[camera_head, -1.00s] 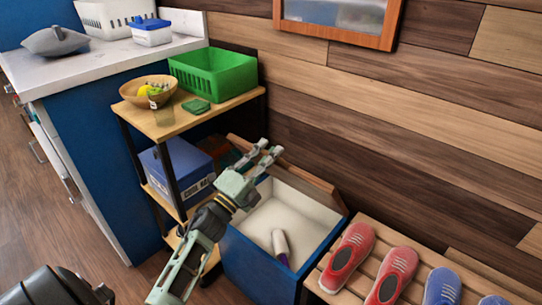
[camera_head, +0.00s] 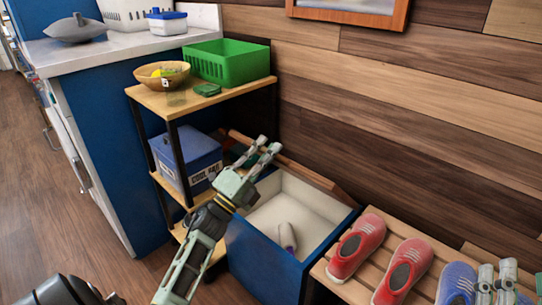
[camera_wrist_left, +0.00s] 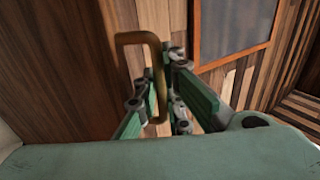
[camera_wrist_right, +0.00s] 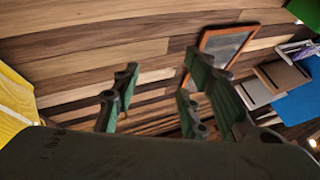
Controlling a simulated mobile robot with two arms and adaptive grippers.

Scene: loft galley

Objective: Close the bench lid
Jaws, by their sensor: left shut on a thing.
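The bench (camera_head: 265,262) is a blue box with a pale inside, open at the top. Its wooden lid (camera_head: 318,180) stands raised along the back, by the wall, mostly seen edge-on. My left gripper (camera_head: 265,146) is at the lid's left part, above the box's back left corner. In the left wrist view its fingers (camera_wrist_left: 166,92) are closed on a brass loop handle (camera_wrist_left: 153,38). My right gripper (camera_head: 497,270) shows at the lower right over the shoes. In the right wrist view its fingers (camera_wrist_right: 160,90) are apart with nothing between them.
A white and purple bottle (camera_head: 287,236) lies in the box. A slatted rack with red shoes (camera_head: 362,242) and blue shoes (camera_head: 457,282) adjoins on the right. A shelf (camera_head: 178,100) with a green basket (camera_head: 230,64), a bowl (camera_head: 162,74) and a blue cooler (camera_head: 188,158) stands left.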

